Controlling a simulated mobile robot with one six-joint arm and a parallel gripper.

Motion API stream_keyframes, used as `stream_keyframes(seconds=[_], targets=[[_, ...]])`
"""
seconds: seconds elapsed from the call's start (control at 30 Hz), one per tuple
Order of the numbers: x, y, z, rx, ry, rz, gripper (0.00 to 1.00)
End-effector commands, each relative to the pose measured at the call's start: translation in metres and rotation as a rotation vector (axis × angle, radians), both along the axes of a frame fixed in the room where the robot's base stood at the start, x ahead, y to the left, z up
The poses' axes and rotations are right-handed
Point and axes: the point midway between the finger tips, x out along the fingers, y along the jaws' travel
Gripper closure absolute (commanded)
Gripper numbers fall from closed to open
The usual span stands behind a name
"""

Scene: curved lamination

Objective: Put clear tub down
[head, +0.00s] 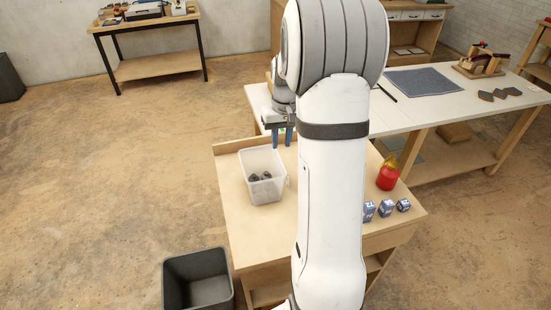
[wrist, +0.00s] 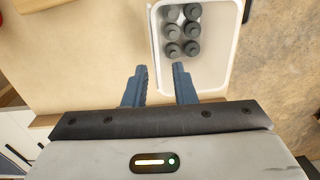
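The clear tub (head: 252,191) stands upright on the wooden workbench, with several dark grey round pieces inside. It also shows in the wrist view (wrist: 211,82), where the pieces sit in rows. My gripper (head: 281,138) is at the tub's back right corner in the head view. In the wrist view, its two blue fingers (wrist: 159,70) are apart, with the tub's side wall lying between them in the picture. I see no finger pressed on the wall. Whether the fingertips are below or above the rim is hard to tell.
A dark bin (head: 198,283) is on the floor at front left. A white table (head: 425,112) with a grey mat (head: 423,81) adjoins behind. Bench space (head: 250,228) before the tub is bare.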

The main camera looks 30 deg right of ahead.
Motion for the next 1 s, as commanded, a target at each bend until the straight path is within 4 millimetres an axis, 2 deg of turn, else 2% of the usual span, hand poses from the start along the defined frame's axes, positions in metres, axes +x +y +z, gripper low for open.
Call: stream_keyframes(seconds=[0.17, 0.33, 0.53, 0.6, 0.73, 0.83, 1.0], targets=[[-0.025, 0.038, 0.033, -0.023, -0.038, 0.034, 0.76], [-0.076, 0.092, 0.066, -0.050, -0.098, 0.081, 0.76], [-0.145, 0.141, 0.083, -0.072, -0.170, 0.136, 0.76], [-0.167, 0.152, 0.083, -0.076, -0.193, 0.152, 0.76], [-0.197, 0.166, 0.080, -0.080, -0.227, 0.174, 0.76], [-0.211, 0.172, 0.078, -0.082, -0.241, 0.184, 0.76], [-0.217, 0.174, 0.076, -0.082, -0.247, 0.187, 0.76]])
